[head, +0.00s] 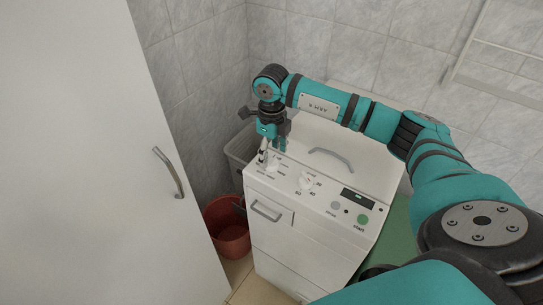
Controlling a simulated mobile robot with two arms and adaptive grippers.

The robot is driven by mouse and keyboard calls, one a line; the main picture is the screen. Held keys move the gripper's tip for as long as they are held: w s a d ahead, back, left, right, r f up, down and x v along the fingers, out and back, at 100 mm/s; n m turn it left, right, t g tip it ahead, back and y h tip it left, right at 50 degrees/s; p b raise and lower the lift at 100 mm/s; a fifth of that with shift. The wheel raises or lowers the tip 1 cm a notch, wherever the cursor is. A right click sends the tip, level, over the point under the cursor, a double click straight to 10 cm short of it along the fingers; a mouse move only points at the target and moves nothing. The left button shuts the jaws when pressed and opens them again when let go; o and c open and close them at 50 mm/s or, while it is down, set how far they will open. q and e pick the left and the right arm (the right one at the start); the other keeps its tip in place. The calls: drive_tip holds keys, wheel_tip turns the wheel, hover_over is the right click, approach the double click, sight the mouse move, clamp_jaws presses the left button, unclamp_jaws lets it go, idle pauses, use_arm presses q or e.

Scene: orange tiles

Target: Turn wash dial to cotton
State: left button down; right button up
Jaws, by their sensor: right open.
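The washing machine (325,207) is white, with a sloped control panel on its top front. A white dial (272,166) sits at the panel's left end with small labels around it, too small to read. A second white dial (306,183) to its right has numbers around it. My right gripper (268,155) points down at the left dial, open, with its fingers close above or around it. The fingers partly hide the dial, and I cannot tell whether they touch it. My left gripper is not in view.
A dark display (357,198) and a green button (363,219) are at the panel's right. A grey bin (238,152) and a red bucket (228,232) stand left of the machine. A white door (90,170) fills the left side. Tiled walls close off the back.

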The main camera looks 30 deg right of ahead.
sight(272, 159)
wheel_tip(272, 159, down, 3)
drive_tip(key=shift+f, duration=0.15)
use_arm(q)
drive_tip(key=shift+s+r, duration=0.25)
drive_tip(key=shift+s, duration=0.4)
use_arm(e)
drive_tip(key=c, duration=1.2)
